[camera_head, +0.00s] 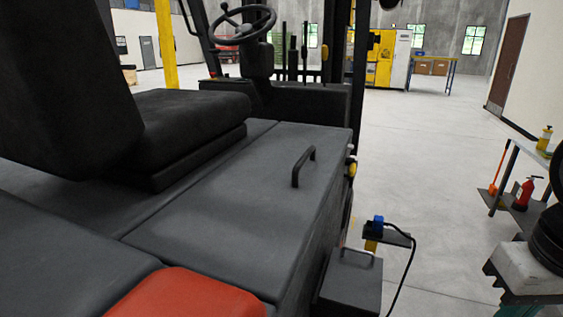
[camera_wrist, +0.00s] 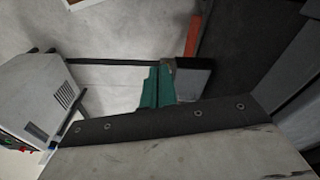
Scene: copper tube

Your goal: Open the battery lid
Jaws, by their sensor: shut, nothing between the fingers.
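The battery lid (camera_head: 235,190) is a flat dark grey panel on the side deck of a forklift, beside the seat. It lies flat and looks closed. A black bar handle (camera_head: 303,166) stands up near its right edge, with nothing touching it. The wrist view shows neither the handle nor a clear part of the lid.
The black seat (camera_head: 180,125) and steering wheel (camera_head: 243,22) rise left of and behind the lid. A blue plug with a cable (camera_head: 378,224) stands at its right. Open floor (camera_head: 435,165) lies right.

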